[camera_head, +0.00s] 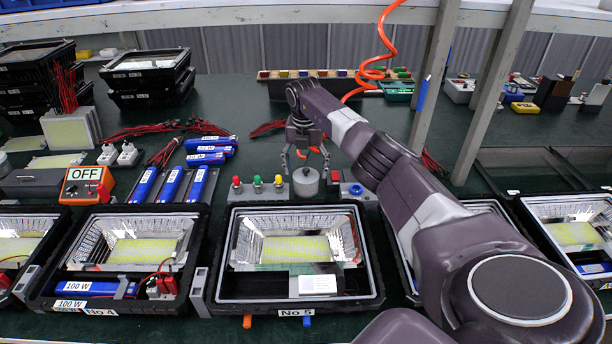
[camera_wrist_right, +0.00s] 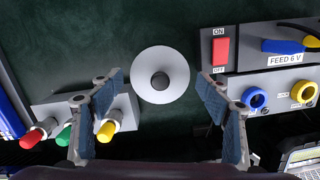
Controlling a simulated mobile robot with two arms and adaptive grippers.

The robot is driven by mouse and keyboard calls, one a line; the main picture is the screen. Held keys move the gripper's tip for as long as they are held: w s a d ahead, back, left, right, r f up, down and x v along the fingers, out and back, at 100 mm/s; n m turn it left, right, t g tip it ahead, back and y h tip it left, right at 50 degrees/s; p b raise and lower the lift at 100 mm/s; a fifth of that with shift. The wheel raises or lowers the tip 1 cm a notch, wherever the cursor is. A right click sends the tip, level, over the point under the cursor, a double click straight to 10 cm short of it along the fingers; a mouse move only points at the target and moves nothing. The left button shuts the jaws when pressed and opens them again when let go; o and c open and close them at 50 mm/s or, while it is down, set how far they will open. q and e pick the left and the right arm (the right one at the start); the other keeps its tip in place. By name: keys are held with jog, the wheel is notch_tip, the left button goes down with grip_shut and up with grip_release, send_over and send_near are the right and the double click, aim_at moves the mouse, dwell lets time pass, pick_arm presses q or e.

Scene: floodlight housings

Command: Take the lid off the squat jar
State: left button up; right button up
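The squat jar (camera_head: 306,183) is a small grey round pot on the green bench, behind housing No 5. Its pale round lid (camera_wrist_right: 150,63) with a dark knob in the middle shows from above in the right wrist view; the lid is on the jar. My right gripper (camera_head: 306,165) is open and empty, just above and behind the jar in the head view. In the wrist view its two blue-padded fingers stand to the left and right of the lid, apart from it. My left gripper is not in view.
A block with red, green and yellow buttons (camera_wrist_right: 83,120) stands left of the jar. A switch and feed panel (camera_wrist_right: 262,66) stands to its right. Housing No 5 (camera_head: 300,300) lies in front. Blue battery packs (camera_head: 171,184) lie farther left.

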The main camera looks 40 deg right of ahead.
jog(key=shift+s, duration=0.1)
grip_shut()
jog(key=shift+a, duration=0.1)
dwell(0.4)
